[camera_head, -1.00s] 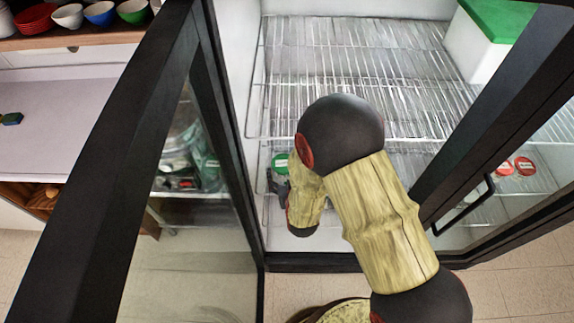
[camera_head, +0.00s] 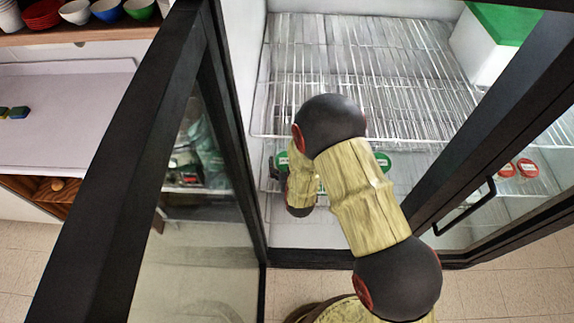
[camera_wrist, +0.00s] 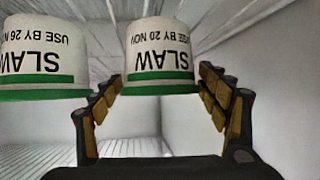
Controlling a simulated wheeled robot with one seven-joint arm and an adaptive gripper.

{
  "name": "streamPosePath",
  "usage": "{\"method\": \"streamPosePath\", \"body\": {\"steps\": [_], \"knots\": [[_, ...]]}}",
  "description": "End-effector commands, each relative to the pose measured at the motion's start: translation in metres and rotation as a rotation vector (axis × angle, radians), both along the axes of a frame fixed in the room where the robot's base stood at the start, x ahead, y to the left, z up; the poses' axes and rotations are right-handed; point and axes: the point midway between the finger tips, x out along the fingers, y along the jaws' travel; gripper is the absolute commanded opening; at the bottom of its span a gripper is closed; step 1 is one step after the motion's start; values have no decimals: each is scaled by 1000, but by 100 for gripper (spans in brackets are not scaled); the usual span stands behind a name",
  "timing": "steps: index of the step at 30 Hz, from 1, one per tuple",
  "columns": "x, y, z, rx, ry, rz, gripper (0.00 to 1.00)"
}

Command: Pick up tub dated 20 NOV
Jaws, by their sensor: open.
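The tub dated 20 NOV (camera_wrist: 160,55) is white with a green band and reads SLAW. It appears upside down in the middle of the wrist view. My gripper (camera_wrist: 158,88) is open, with one finger on each side of the tub's lower picture edge; I cannot tell whether they touch it. A like tub dated 26 NOV (camera_wrist: 38,55) is to its left, outside the fingers. In the head view, a green lid (camera_head: 282,160) shows by my gripper and another green lid (camera_head: 383,161) right of my arm; their dates are unreadable there. My arm hides part of the shelf.
A wire shelf (camera_head: 350,50) lies above the tubs' level, with a green-lidded white box (camera_head: 485,45) on it. Open dark-framed doors (camera_head: 110,165) stand on both sides. Red lids (camera_head: 515,168) show through the right door's glass.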

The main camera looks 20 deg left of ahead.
Motion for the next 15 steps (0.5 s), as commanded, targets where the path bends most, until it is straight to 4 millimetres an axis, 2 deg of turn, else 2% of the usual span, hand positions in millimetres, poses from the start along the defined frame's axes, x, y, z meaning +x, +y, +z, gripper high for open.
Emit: {"method": "streamPosePath", "body": {"steps": [5, 15], "knots": [[0, 0, 0, 0, -1, 0, 75], [0, 0, 1, 0, -1, 0, 55]]}}
